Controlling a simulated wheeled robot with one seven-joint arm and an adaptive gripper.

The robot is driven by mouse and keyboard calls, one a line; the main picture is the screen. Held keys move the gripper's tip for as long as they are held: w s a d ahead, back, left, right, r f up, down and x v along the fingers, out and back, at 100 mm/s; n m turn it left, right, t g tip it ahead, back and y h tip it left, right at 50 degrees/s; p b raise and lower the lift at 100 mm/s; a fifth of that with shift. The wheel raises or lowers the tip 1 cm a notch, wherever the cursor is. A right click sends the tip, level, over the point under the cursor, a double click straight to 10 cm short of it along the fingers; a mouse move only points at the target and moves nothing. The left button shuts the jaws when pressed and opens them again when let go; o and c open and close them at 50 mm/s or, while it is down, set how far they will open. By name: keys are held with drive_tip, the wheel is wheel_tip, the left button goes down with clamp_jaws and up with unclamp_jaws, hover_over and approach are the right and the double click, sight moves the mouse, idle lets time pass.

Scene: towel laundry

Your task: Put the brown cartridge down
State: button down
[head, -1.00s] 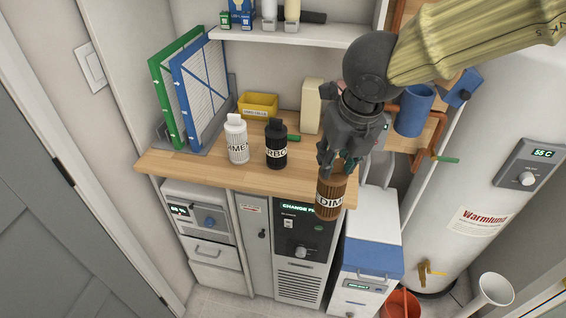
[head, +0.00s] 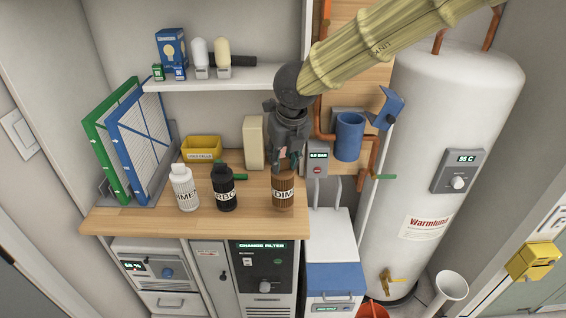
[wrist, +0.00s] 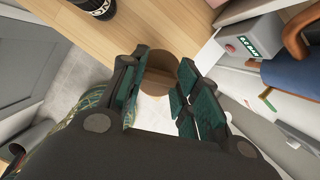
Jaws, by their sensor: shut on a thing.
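The brown cartridge (head: 283,194) with a white label is upright below my gripper (head: 285,162), at the right end of the wooden counter (head: 130,219). My gripper is shut on its top. In the wrist view the round brown top of the cartridge (wrist: 158,66) shows between the green-padded fingers (wrist: 160,88). I cannot tell whether its base touches the counter. A white cartridge (head: 186,190) and a black cartridge (head: 224,192) stand to its left on the counter.
A yellow bin (head: 202,149) and a cream box (head: 254,142) stand at the back of the counter. Blue and green framed filters (head: 140,140) lean at the left. A blue cup-shaped housing (head: 349,137) and a water heater (head: 440,130) are to the right.

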sight(283, 168)
drive_tip(key=shift+w+f, duration=0.1)
drive_tip(key=shift+w, duration=0.35)
drive_tip(key=shift+f+p, duration=0.55)
drive_tip(key=shift+f, duration=1.25)
drive_tip(key=c, duration=1.1)
unclamp_jaws()
drive_tip(key=shift+o, duration=0.2)
drive_tip(key=b+v, duration=0.1)
drive_tip(key=v, duration=1.1)
drive_tip(key=shift+b, duration=0.3)
